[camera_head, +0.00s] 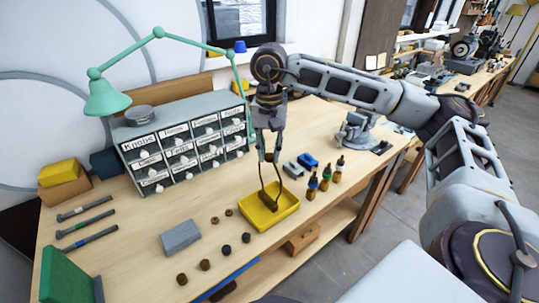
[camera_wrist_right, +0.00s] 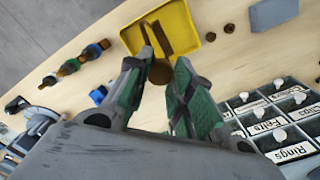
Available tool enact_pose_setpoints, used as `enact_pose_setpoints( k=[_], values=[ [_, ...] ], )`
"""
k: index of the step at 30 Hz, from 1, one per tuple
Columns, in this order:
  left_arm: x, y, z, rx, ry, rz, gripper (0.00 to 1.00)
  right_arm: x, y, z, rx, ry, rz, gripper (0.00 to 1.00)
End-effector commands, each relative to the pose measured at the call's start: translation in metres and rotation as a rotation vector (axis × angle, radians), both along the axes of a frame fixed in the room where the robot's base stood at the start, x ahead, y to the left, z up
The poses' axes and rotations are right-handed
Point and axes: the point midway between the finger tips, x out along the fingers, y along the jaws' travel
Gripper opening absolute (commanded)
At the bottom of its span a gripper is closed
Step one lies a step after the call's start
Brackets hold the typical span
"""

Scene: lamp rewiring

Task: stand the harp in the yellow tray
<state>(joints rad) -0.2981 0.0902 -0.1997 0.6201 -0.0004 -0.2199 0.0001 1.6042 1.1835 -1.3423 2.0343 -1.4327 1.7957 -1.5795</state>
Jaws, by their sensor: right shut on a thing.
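The harp (camera_head: 262,181) is a dark, thin loop with two legs. My right gripper (camera_head: 269,155) is shut on its upper end, where a round brown part shows between the fingertips. The harp hangs upright below the fingers, its lower end inside the outline of the yellow tray (camera_head: 287,207). In the right wrist view the harp (camera_wrist_right: 146,36) runs from between the green-padded fingers (camera_wrist_right: 160,88) over the yellow tray (camera_wrist_right: 184,28). A brown piece lies at its lower end; whether the harp touches the tray floor I cannot tell. My left gripper is out of view.
A grey drawer cabinet (camera_head: 190,172) and a green lamp (camera_head: 105,97) stand behind and left. Several small bottles (camera_head: 325,180) and blue and grey pieces (camera_head: 307,161) sit right of the tray. Small round parts and a grey block (camera_head: 180,238) lie to its left.

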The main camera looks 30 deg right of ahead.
Motion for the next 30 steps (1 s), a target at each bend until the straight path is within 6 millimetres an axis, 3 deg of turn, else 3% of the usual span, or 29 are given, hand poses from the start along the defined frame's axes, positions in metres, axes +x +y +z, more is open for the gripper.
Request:
enact_pose_setpoints(
  k=[6,14,22,23,27,30],
  values=[
    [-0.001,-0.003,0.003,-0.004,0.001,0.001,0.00,0.000,0.000,-0.018,0.001,-0.002,-0.002,0.00],
    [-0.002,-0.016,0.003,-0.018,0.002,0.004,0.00,0.000,0.000,-0.020,0.001,-0.002,-0.001,0.00],
    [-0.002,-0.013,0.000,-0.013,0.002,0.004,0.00,0.000,0.000,-0.022,0.001,-0.002,-0.001,0.00],
    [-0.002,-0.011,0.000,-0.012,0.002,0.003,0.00,0.000,0.000,-0.023,0.000,0.000,-0.001,0.26],
    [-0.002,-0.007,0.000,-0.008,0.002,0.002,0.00,0.000,0.000,-0.022,0.001,-0.001,-0.001,0.44],
    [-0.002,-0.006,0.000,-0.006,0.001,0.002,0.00,0.000,0.000,-0.022,0.001,-0.001,-0.001,0.45]
  ],
)
